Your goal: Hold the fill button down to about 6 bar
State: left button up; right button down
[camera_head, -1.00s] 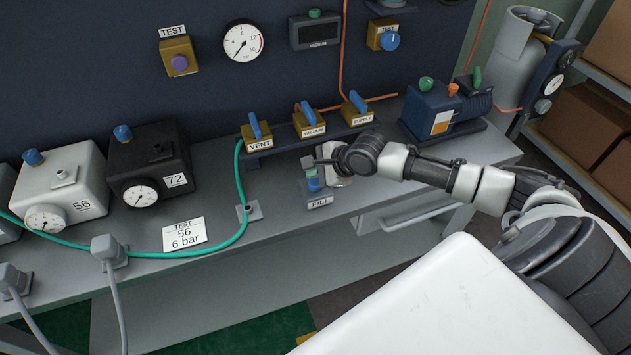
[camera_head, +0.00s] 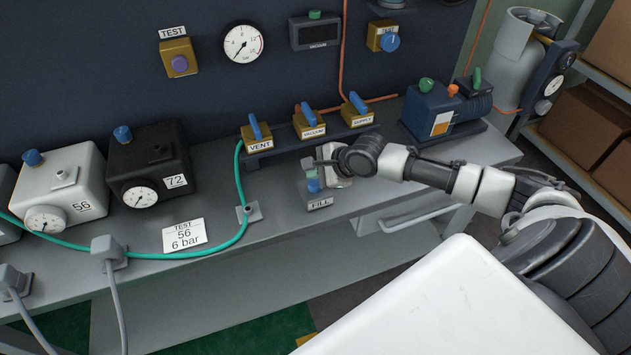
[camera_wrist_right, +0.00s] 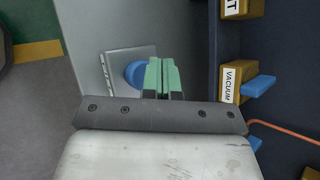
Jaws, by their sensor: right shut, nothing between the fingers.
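The blue fill button (camera_head: 313,186) sits on a small grey box labelled FILL (camera_head: 320,203) at the bench's front edge. My right gripper (camera_head: 312,173) is shut and empty, its fingertips just above the button; the head view does not settle whether they touch. In the right wrist view, the shut green fingers (camera_wrist_right: 162,75) overlap one side of the blue button (camera_wrist_right: 135,75). The round wall gauge (camera_head: 243,43) has its needle toward the lower left. A white box marked 56 (camera_head: 75,182) carries a dial (camera_head: 45,219). A card (camera_head: 184,234) reads TEST 56, 6 bar. My left gripper is out of view.
VENT (camera_head: 256,135), VACUUM (camera_head: 308,123) and SUPPLY (camera_head: 357,111) valves stand behind the button. A black box marked 72 (camera_head: 150,160) is on the left. A green hose (camera_head: 240,190) crosses the bench. A blue pump (camera_head: 440,108) stands at the right.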

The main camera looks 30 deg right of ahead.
dwell(0.8)
jog(key=shift+f+p, duration=0.35)
jog(key=shift+f, duration=0.05)
jog(key=shift+f, duration=0.6)
dwell(6.2)
